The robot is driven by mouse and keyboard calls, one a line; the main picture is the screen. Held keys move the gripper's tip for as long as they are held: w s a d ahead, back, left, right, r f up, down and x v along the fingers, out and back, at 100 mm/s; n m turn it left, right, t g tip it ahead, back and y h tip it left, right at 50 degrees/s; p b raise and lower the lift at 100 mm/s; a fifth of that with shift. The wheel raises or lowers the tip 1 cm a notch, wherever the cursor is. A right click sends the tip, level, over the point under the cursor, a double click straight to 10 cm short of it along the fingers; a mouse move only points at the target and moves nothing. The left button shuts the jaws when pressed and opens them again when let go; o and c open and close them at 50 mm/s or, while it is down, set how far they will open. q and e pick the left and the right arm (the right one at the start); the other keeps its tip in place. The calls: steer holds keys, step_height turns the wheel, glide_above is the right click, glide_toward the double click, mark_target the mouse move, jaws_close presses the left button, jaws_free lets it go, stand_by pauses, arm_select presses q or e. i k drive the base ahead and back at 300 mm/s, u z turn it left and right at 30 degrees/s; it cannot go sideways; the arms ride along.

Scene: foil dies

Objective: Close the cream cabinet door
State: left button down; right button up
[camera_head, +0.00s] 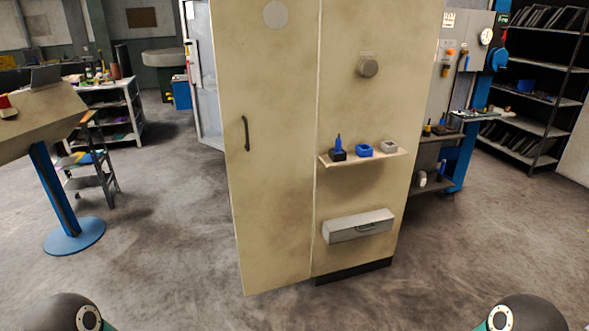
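The cream cabinet (385,110) stands tall in the middle of the head view. Its cream door (270,210) is the left panel, with a dark upright handle (246,133) near its left edge and a pale round disc (275,14) high up. The door's right edge meets the other cream panel along a vertical line. A dark base shows under the right panel but not under the door. I cannot tell how far the door stands open; the cabinet's inside is hidden. Neither gripper is in view; only rounded parts of my arms show at the bottom corners.
The right panel carries a small shelf (335,161) with blue and grey items, a grey box (358,226) and a round knob (368,67). A blue-legged stand (52,185) and step stool (95,180) are left. Dark racks (540,105) stand right. The floor in front is clear.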

mark_target(266, 52)
steer(key=k, duration=0.75)
steer(key=u, duration=0.2)
steer(key=i, duration=2.95)
steer(key=z, duration=0.15)
